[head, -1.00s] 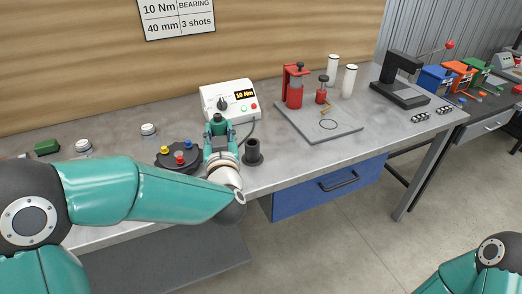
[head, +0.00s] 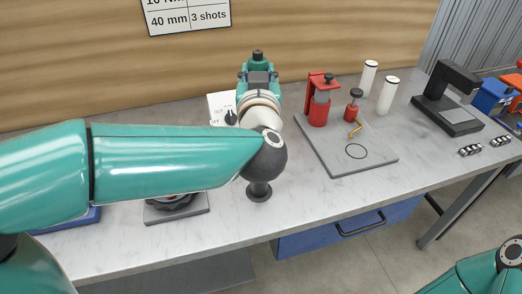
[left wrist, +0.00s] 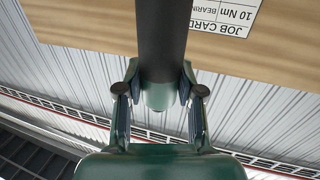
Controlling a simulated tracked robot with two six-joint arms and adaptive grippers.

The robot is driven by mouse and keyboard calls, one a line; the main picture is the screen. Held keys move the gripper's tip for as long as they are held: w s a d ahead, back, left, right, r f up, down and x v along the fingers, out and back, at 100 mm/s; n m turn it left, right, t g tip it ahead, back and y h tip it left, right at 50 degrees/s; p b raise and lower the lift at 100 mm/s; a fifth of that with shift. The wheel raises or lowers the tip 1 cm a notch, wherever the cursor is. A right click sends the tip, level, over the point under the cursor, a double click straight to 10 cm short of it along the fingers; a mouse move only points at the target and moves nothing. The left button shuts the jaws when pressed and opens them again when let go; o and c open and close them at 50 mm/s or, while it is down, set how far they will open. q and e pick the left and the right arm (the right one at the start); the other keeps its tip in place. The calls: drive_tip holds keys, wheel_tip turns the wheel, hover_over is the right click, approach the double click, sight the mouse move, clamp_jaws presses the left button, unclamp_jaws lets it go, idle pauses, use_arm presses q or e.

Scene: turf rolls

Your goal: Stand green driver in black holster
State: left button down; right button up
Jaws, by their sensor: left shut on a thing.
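My left gripper (head: 258,72) is raised in front of the back wall, above the bench. It is shut on the green driver (head: 258,56), whose dark and green end shows just past the fingers. In the left wrist view the driver (left wrist: 160,45) is a dark cylinder with a green end, held between the two fingers (left wrist: 159,92). The black holster (head: 259,192) stands upright on the bench, below and nearer than the gripper. My left wrist hides part of its top. My right gripper is out of view.
A white controller box (head: 219,106) stands behind my left wrist, partly hidden. A grey plate (head: 190,213) with a dark round fixture lies left of the holster, under my forearm. A grey tray (head: 345,162) with a red press (head: 319,103) lies to the right. Bench between holster and tray is clear.

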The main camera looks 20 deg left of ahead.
use_arm(q)
wheel_tip(320, 180, down, 12)
drive_tip(key=shift+w+r, duration=0.1)
drive_tip(key=shift+f, duration=2.55)
drive_tip(key=c, duration=0.7)
unclamp_jaws()
drive_tip(key=shift+f, duration=0.1)
